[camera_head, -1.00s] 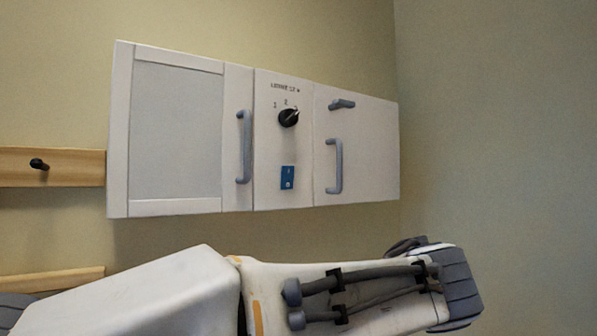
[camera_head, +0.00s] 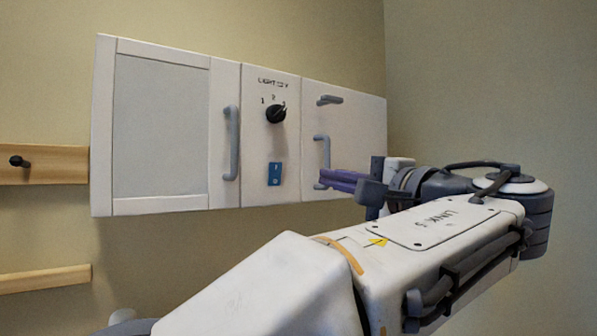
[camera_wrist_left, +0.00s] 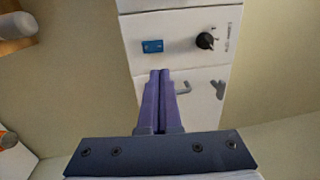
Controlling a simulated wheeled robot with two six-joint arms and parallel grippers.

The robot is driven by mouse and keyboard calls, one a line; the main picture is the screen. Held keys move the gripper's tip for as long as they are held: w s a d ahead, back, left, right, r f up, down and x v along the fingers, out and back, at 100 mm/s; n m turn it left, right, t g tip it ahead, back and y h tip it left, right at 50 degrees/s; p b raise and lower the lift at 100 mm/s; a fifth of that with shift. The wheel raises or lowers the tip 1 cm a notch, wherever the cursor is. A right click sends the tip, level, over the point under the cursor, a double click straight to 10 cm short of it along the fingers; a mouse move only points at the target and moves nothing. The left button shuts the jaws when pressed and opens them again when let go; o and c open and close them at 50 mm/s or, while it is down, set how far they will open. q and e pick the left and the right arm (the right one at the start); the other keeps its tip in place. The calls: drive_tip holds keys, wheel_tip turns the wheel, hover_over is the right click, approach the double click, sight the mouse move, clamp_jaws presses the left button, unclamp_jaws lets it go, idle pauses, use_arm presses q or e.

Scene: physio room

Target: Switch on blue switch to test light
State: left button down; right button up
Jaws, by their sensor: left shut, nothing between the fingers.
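The blue switch (camera_head: 275,174) is a small rocker on the white middle panel of the wall cabinet, below a black rotary knob (camera_head: 276,114). The switch also shows in the left wrist view (camera_wrist_left: 152,46), just beyond the fingertips. My left gripper (camera_head: 324,179) has purple fingers pressed together with nothing between them. In the head view its tips are to the right of the switch, overlapping the lower end of a grey handle. In the left wrist view the fingers (camera_wrist_left: 160,73) point at the panel, a little below the switch. No contact with the switch shows. My right gripper is out of view.
The white wall cabinet (camera_head: 225,187) has a grey-fronted door with a long handle (camera_head: 232,145) left of the switch panel. A wooden rail with a black peg (camera_head: 18,161) is on the wall at left.

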sight(277, 166)
use_arm(q)
drive_tip(key=p+x, duration=0.5)
drive_tip(key=x, duration=0.7)
drive_tip(key=shift+w+a+r+p, duration=0.1)
drive_tip(key=shift+r+p, duration=0.1)
drive_tip(key=shift+p, duration=0.1)
drive_tip(key=shift+w+a, duration=0.35)
drive_tip(key=shift+w, duration=0.2)
drive_tip(key=shift+f, duration=0.1)
